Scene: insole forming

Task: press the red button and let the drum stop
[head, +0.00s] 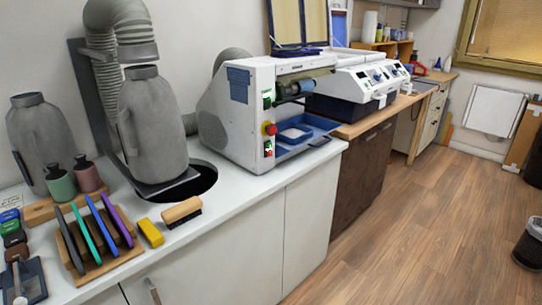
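A white grinding machine (243,118) stands on the white counter in the middle of the head view. On its front edge is a round red button (270,128) on a yellow base. Above it is a small switch box with green on it (267,98), and below it is another small control with some red (267,148). A drum (306,80) lies sideways at the machine's upper right, above a blue tray (310,130). One still frame does not show whether the drum turns. Neither of my grippers is in view.
A grey dust canister (152,125) with a hose stands left of the machine, by a dark round hole (200,180). A wooden brush (182,212), a yellow block (151,232) and a wooden rack (92,240) lie at the front left. The wooden floor (400,240) in front is clear.

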